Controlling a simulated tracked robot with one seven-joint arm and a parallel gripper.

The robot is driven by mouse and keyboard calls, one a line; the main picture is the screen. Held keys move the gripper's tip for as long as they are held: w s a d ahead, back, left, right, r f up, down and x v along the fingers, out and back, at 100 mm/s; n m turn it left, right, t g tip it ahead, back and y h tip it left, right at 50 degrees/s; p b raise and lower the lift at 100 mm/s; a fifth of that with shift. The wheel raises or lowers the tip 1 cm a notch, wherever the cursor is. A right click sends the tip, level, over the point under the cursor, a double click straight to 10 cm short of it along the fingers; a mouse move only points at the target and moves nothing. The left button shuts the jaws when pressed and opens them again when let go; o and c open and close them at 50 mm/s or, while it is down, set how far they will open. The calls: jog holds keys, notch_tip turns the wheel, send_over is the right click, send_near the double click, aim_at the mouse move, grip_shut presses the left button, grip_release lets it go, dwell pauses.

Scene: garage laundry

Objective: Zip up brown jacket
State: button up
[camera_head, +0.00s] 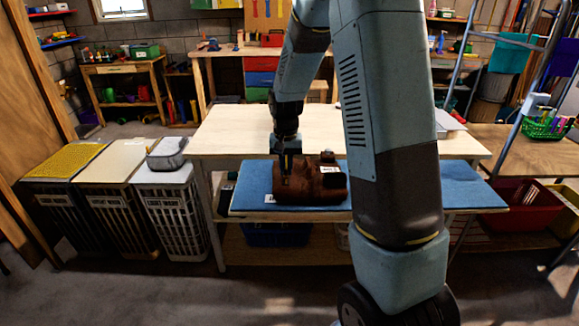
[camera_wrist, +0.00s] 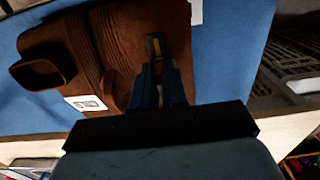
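The brown jacket (camera_head: 312,186) lies folded or bunched on a blue mat. It fills the upper left of the wrist view (camera_wrist: 110,40), with ribbed cloth, a square-ended brown part at left and a white label. A small dark piece with a yellowish middle, perhaps the zipper pull (camera_wrist: 155,46), shows on the cloth just beyond my fingertips. My gripper (camera_wrist: 159,70) points down at the jacket, with its fingers close together at or just above this piece. In the head view my gripper (camera_head: 286,164) is over the jacket's left part. Whether the fingers hold anything is unclear.
The blue mat (camera_head: 250,187) lies on a lower shelf in front of a pale wooden worktop (camera_head: 225,135). A ladder (camera_head: 530,90) and a red bin (camera_head: 522,205) stand at right.

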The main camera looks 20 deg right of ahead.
grip_shut()
dwell(0.7)
